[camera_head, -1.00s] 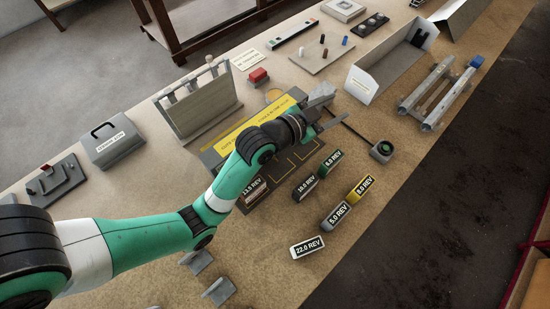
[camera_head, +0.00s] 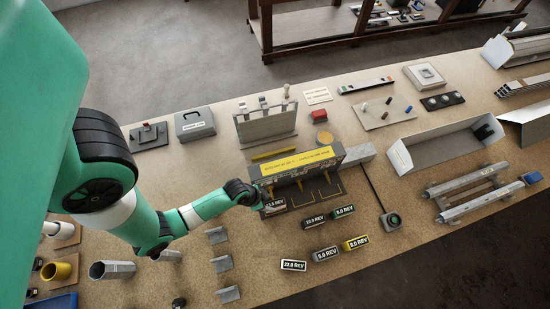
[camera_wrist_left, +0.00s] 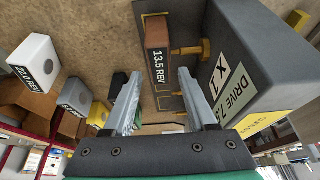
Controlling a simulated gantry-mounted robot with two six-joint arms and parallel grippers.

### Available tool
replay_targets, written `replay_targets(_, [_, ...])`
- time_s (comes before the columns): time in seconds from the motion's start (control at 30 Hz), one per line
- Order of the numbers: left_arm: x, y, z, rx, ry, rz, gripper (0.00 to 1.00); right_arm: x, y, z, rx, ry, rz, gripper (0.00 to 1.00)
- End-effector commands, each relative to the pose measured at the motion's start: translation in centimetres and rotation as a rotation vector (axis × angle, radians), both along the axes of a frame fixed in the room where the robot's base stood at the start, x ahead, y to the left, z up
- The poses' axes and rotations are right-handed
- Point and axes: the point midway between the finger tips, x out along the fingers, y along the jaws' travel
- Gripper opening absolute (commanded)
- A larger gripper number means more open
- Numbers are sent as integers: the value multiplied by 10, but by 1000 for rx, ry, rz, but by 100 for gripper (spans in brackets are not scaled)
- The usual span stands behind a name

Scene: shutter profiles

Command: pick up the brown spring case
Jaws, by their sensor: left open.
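The brown spring case (camera_wrist_left: 157,32), labelled 13.5 REV, is upper centre in the left wrist view, in front of a dark block with a yellow peg. In the head view the case (camera_head: 275,207) sits at the left end of the dark fixture (camera_head: 335,183), partly covered by my left gripper (camera_head: 262,199). In the wrist view my left gripper (camera_wrist_left: 163,92) is open, its two fingers spread and pointing toward the case. My right gripper is not in view.
Several other labelled cases stand in front of the fixture, among them a white 22.0 REV (camera_head: 293,265), a yellow one (camera_head: 355,243) and a green one (camera_head: 343,211). Grey angle brackets (camera_head: 222,263) stand to the left.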

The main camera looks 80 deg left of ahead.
Motion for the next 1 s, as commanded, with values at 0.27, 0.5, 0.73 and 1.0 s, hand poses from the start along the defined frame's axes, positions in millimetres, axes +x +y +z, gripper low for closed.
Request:
replay_targets(0.27, [17,2,-43,-1,0,-1,57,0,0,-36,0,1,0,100])
replay_targets(0.5, [26,3,-57,0,1,-3,57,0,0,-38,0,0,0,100])
replay_targets(0.73, [40,5,-86,1,0,-2,57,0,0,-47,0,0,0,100])
replay_targets(1.0, [41,5,-87,1,-1,-1,52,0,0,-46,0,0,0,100])
